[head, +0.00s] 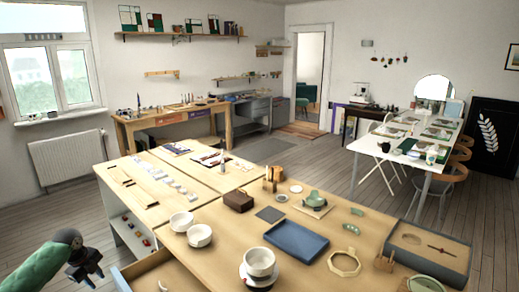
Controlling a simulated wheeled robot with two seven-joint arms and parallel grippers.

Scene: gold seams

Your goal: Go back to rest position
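My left gripper (88,270) is at the lower left of the head view, at the end of a green arm link that comes in from the left edge. It is black and hangs in front of the near table's left side, over the floor area. I see nothing held in it, but its fingers are too small and dark to tell whether they are open or shut. My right gripper is not in view.
A wooden worktable (215,255) fills the front, with white bowls (260,262), a blue tray (296,241) and a grey box (428,254). An open drawer (160,271) is close to the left gripper. Wooden floor (60,210) is clear at left.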

